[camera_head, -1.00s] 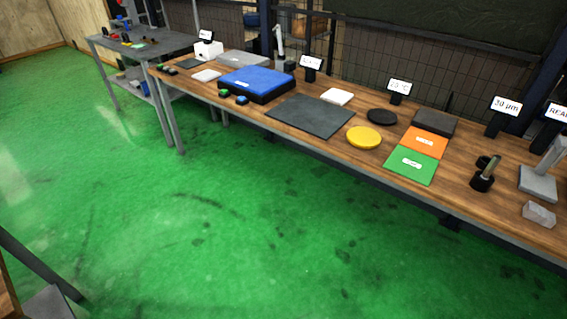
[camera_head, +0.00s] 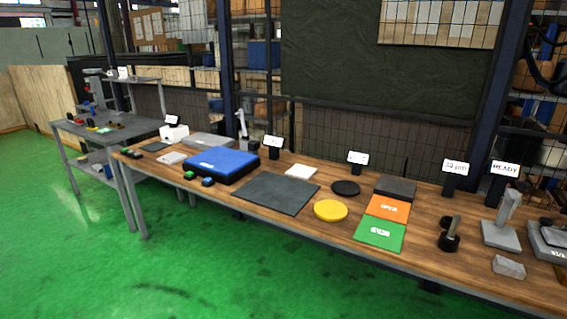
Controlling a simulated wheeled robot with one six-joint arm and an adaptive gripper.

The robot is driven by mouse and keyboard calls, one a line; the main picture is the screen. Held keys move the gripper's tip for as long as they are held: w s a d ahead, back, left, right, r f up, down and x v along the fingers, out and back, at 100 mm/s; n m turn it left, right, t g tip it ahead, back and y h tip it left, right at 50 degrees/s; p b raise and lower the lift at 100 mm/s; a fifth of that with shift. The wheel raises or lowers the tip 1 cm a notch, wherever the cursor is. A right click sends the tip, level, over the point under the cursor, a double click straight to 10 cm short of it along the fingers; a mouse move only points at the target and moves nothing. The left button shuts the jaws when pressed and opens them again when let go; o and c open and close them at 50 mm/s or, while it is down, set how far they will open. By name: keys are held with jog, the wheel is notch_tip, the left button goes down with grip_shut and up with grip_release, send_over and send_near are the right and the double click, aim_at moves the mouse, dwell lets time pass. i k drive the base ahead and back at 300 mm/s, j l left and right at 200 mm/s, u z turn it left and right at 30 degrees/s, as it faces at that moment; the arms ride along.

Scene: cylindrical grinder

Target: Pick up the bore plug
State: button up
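No label marks a bore plug. A small upright piece with a black round base and a metallic stem (camera_head: 449,238) stands on the right part of the wooden bench; it may be the bore plug, but I cannot tell for sure. A short dark round piece (camera_head: 434,221) sits just behind it, partly covered by the stem piece. My gripper is not in view.
The long wooden bench (camera_head: 290,222) holds a blue case (camera_head: 221,164), a dark mat (camera_head: 276,194), a yellow disc (camera_head: 330,210), green (camera_head: 380,234) and orange (camera_head: 388,207) plates, a grey stand (camera_head: 501,234) and a grey block (camera_head: 508,267). Green floor (camera_head: 90,270) in front is clear.

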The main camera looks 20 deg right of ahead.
aim_at(456, 221)
jog(key=k+l+z, duration=0.1)
jog(key=z, duration=0.4)
jog(key=k+l+z, duration=0.2)
jog(key=z, duration=0.3)
